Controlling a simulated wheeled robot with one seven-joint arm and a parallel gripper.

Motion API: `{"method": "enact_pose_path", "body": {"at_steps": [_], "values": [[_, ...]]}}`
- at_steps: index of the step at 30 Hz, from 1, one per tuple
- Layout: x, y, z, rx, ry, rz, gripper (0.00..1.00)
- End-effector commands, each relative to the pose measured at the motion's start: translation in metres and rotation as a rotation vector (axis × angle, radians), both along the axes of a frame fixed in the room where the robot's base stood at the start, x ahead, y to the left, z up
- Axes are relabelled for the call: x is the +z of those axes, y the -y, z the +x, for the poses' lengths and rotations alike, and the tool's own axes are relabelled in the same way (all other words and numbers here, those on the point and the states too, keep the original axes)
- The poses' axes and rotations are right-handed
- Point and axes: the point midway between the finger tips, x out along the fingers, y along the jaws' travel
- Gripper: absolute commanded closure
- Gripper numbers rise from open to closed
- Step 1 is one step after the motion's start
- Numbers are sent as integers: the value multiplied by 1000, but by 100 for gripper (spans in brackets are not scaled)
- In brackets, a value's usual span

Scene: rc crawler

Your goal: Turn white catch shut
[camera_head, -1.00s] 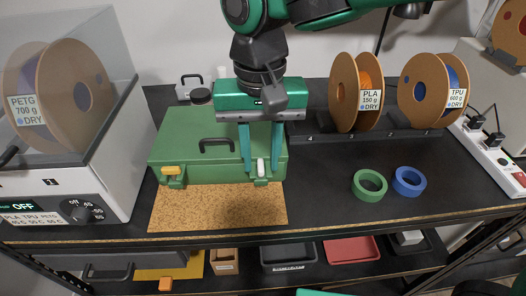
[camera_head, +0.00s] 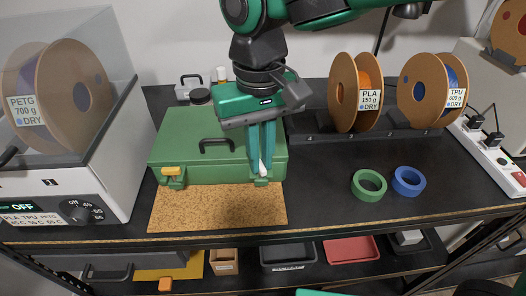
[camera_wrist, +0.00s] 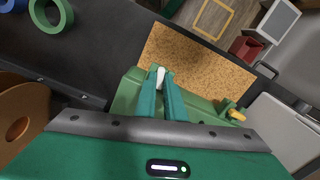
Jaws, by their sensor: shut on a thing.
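A green case (camera_head: 215,140) with a black handle stands on the shelf at the back of the cork mat, lid down. The white catch (camera_head: 262,167) is on the right of its front face, and a yellow catch (camera_head: 172,171) is on the left. My gripper (camera_head: 262,160) points down in front of the case's right side, with its teal fingers close together on the white catch. The wrist view shows the white catch (camera_wrist: 160,73) between the fingertips (camera_wrist: 161,78). The fingers partly hide the catch.
The cork mat (camera_head: 215,210) lies in front of the case. A filament dryer (camera_head: 100,170) stands on the left. A green tape roll (camera_head: 369,186) and a blue one (camera_head: 408,181) lie on the right, below two spools (camera_head: 344,95).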

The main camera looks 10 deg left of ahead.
Motion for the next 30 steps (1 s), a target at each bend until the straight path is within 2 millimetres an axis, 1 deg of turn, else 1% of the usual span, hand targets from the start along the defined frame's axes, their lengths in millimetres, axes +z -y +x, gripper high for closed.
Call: {"method": "enact_pose_path", "body": {"at_steps": [30], "values": [[1, -1, 1, 950, 4, 4, 100]]}}
